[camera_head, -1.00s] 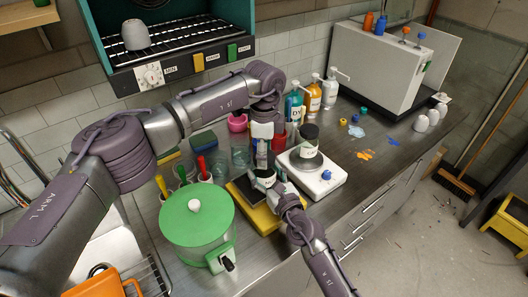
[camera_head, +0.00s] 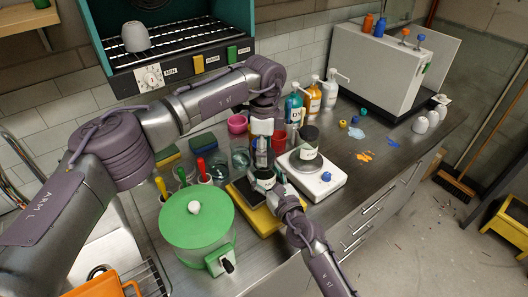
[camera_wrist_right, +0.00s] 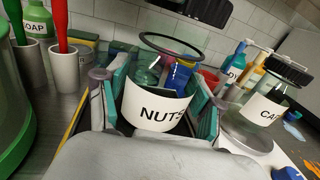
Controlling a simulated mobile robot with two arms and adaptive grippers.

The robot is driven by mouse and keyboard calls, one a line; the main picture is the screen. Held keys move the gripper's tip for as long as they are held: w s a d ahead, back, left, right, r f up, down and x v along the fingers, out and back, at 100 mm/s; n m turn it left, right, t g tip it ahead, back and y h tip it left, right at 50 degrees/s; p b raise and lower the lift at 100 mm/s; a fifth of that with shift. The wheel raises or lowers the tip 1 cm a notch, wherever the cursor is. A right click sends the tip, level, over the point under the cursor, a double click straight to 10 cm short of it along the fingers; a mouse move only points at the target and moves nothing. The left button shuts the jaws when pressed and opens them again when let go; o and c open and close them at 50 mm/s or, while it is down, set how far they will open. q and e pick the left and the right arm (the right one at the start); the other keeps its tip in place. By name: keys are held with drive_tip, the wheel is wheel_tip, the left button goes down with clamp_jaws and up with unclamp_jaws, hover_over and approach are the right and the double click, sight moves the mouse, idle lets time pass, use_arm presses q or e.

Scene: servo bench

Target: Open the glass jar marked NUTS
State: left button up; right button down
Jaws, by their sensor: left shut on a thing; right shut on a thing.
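The glass jar marked NUTS (camera_wrist_right: 160,112) stands between the teal fingers of my right gripper (camera_wrist_right: 163,95), which is shut on it. Its label faces the right wrist camera. Its dark-rimmed mouth shows with the wall seen through it. A dark ribbed lid (camera_wrist_right: 207,10) is above the mouth, apart from it and tilted, cut off by the frame's top. In the head view the jar (camera_head: 265,184) is small and partly covered by both grippers. My left gripper (camera_head: 262,157) points down from above it, shut on the lid, which is hard to make out there.
A green-lidded pot (camera_head: 197,212) stands close at the left. A white scale (camera_head: 318,175) with a dark-lidded jar (camera_head: 308,142) stands close at the right. Pump bottles (camera_head: 313,97) and a red cup (camera_head: 279,138) are behind. The bench is clearer farther right.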

use_arm(q)
drive_tip(key=shift+r, duration=0.35)
use_arm(e)
drive_tip(key=shift+f, duration=0.15)
use_arm(q)
drive_tip(key=shift+r, duration=2)
use_arm(e)
drive_tip(key=shift+c, duration=0.4)
unclamp_jaws()
drive_tip(key=shift+s, duration=0.1)
